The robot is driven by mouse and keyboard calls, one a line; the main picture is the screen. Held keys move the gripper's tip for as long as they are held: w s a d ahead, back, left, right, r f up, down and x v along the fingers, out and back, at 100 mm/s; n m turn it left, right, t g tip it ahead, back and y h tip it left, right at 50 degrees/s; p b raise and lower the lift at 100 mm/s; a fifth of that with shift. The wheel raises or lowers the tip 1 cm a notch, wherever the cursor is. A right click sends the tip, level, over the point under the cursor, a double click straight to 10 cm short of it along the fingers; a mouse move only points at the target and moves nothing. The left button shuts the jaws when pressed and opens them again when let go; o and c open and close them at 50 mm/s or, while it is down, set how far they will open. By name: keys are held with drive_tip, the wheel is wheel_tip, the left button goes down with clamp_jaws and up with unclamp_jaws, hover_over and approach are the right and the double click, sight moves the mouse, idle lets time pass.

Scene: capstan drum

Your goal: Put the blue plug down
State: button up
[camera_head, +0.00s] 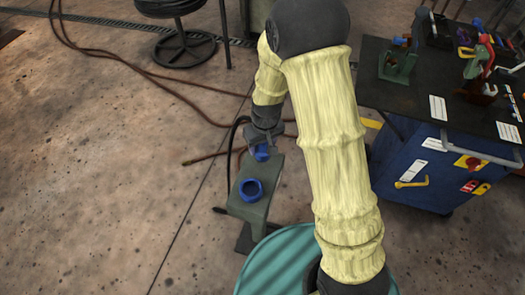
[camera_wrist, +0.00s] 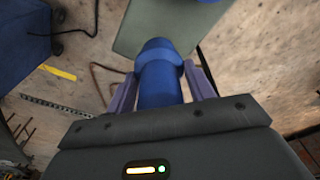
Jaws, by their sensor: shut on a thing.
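The blue plug (camera_head: 262,154) is held at the end of my gripper (camera_head: 264,138), which reaches down over the far end of a grey-green plate. In the wrist view the plug (camera_wrist: 158,85) sits between the two purple-grey fingers of my gripper (camera_wrist: 161,78), its wider collar towards the plate. The plate (camera_head: 262,207) carries a blue ring (camera_head: 250,190) with a dark opening, nearer the camera than the plug. In the wrist view the plate (camera_wrist: 145,28) lies beyond the plug. I cannot tell whether the plug touches the plate.
A teal drum top (camera_head: 270,262) is at the bottom, partly behind my arm. A blue cabinet (camera_head: 415,175) with a dark tool-laden top (camera_head: 405,92) stands at right. A stool (camera_head: 185,48) and brown hoses (camera_head: 110,55) are at upper left. The left floor is mostly clear.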

sight(263, 151)
drive_tip(key=shift+w+f, duration=0.1)
drive_tip(key=shift+f, duration=1.75)
drive_tip(key=shift+a, duration=0.1)
drive_tip(key=shift+f, duration=0.15)
drive_tip(key=o, duration=1.1)
drive_tip(key=r, duration=0.4)
drive_tip(key=s+r, duration=0.1)
drive_tip(key=r, duration=0.7)
drive_tip(key=shift+s+d+r, duration=0.15)
drive_tip(key=shift+s+d, duration=0.15)
drive_tip(key=shift+d, duration=0.1)
